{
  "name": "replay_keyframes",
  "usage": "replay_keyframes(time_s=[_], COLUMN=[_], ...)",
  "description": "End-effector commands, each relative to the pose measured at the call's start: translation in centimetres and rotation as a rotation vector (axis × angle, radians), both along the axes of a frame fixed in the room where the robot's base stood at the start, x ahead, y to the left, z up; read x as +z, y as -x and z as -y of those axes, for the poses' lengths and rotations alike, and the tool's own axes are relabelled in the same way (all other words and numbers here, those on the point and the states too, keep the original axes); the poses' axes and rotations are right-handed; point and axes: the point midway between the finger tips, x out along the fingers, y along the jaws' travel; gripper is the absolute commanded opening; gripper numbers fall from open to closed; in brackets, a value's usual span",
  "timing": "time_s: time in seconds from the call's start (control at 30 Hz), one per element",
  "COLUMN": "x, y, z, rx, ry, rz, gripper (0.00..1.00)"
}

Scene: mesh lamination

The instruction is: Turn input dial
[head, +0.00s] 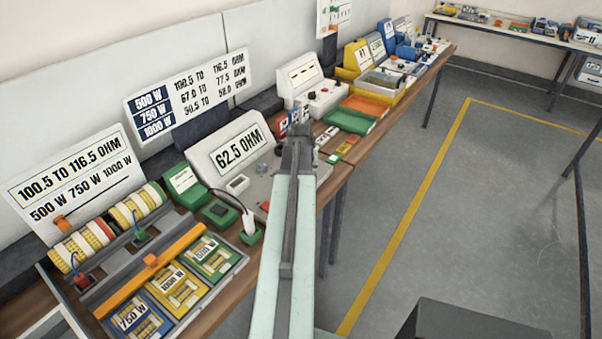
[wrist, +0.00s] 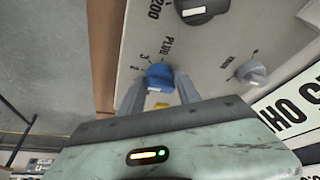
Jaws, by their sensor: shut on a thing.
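A sloped grey meter (head: 207,152) in the head view has a display reading 62.5 OHM. In the wrist view its panel (wrist: 215,50) carries a blue dial (wrist: 159,76) beside the word PLUG and the numbers 2 and 3. My gripper (wrist: 158,90) has one finger on each side of the blue dial and is shut on it. A dark knob (wrist: 203,10) near the number 200 and a grey knob (wrist: 252,73) stand apart from the fingers. In the head view my gripper (head: 298,137) reaches the meter's right end, and my arm hides the dial.
Left of the meter, a tray holds blue, yellow and green cards (head: 178,287) and an orange bar (head: 150,262). A white box (head: 312,88) and a green tray (head: 350,121) stand beyond my gripper. The floor (head: 440,220) to the right is open.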

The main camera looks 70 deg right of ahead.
Motion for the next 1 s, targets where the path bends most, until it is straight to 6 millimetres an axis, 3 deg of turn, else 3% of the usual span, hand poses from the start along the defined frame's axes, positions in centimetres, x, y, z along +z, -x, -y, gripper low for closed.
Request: replay_keyframes(time_s=[0.43,0.47,0.5,0.83,1.0], x=[0.0,0.0,0.0,0.1,1.7], y=[0.0,0.0,0.0,0.1,0.2], z=[0.0,0.0,0.0,0.0,-0.5], rx=[0.009,0.009,0.009,0.009,0.009], ry=[0.0,0.0,0.0,0.0,0.0], rz=[-0.001,-0.001,-0.001,0.0,0.0], gripper=[0.0,0.48,0.58,0.58,0.58])
